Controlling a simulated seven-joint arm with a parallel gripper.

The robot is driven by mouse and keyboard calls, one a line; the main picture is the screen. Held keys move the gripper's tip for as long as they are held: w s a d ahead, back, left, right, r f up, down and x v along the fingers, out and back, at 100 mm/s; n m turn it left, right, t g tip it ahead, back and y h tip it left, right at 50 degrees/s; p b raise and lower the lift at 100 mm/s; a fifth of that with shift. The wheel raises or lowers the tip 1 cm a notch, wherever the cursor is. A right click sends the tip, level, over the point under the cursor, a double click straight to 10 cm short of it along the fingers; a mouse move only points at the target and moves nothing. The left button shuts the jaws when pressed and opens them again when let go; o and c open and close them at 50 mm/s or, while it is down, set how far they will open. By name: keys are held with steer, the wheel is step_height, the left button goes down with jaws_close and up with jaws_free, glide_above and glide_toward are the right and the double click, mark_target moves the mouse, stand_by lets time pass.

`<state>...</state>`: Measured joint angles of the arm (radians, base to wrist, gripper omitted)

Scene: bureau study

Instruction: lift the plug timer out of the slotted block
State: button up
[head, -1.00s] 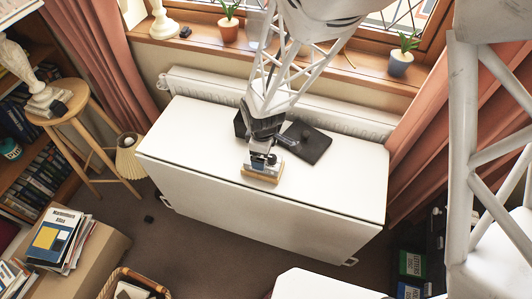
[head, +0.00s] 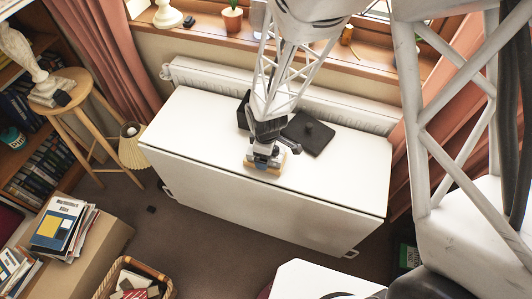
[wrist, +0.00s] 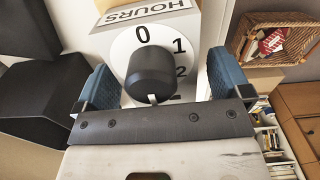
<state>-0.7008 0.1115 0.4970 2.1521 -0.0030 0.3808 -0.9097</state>
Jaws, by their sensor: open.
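The plug timer (wrist: 185,32) fills the top middle of the wrist view. It is a pale box with a round dial marked HOURS, 0, 1 and 2, and a black knob. My gripper (wrist: 158,84) is open, with one blue-padded finger on each side of the knob. I cannot tell whether the pads touch the timer. In the head view my gripper (head: 264,153) is over the light wooden slotted block (head: 272,170) near the table's front edge, hiding most of the timer. The slot is hidden.
The white table (head: 345,185) has clear room left and right of the block. Behind my gripper lie a flat black panel with a knob (head: 309,134) and a dark box (head: 243,108). A wicker basket (head: 135,278) stands on the floor at the front left.

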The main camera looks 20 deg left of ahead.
stand_by(0.5)
steer(key=c, duration=1.1)
